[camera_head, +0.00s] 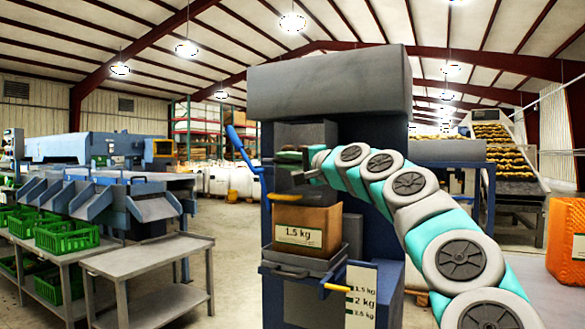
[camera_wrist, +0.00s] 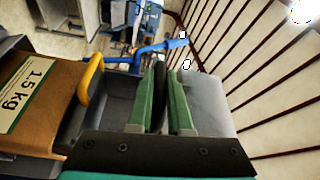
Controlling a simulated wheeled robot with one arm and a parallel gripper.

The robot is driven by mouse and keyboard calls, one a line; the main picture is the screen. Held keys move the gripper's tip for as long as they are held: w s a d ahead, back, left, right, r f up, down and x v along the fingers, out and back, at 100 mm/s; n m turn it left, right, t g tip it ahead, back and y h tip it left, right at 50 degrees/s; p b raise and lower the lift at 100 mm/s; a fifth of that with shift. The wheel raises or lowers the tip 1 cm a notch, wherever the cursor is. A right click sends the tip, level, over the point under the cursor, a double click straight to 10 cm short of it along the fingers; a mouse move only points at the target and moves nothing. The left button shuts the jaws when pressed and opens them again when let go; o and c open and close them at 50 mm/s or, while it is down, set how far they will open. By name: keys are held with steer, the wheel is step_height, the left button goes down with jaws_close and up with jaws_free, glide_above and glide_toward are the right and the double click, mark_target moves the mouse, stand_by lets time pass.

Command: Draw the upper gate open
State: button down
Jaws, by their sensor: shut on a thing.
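The weigher is a blue and grey machine (camera_head: 330,80) in the middle of the head view. My gripper (camera_head: 290,160) is at its front opening, below the big grey hood. In the wrist view, the two green fingers of my gripper (camera_wrist: 163,72) are closed around a dark upright bar (camera_wrist: 159,84), which looks like the upper gate's handle. A grey panel (camera_wrist: 218,98) lies just right of the fingers there. The gate plate is mostly hidden by the fingers, so I cannot tell how far open it stands.
A brown 1.5 kg box (camera_head: 307,228) sits below my gripper on a grey ledge. A yellow handle (camera_wrist: 91,78) stands close beside the fingers. A blue lever (camera_head: 238,143) sticks out at left.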

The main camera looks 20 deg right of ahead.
steer(key=s+a, duration=0.1)
steer(key=a, duration=0.1)
steer(key=s+a, duration=0.2)
steer(key=shift+s+a+r, duration=0.1)
steer(key=shift+s, duration=0.15)
steer(key=shift+s+a, duration=0.15)
steer(key=shift+a, duration=0.25)
steer(key=c, duration=0.8)
jaws_free()
steer(key=shift+a, duration=0.1)
steer(key=shift+c, duration=0.2)
steer(key=shift+s, duration=0.1)
steer(key=b+v, duration=0.1)
steer(key=v, duration=0.6)
steer(key=shift+s, duration=0.4)
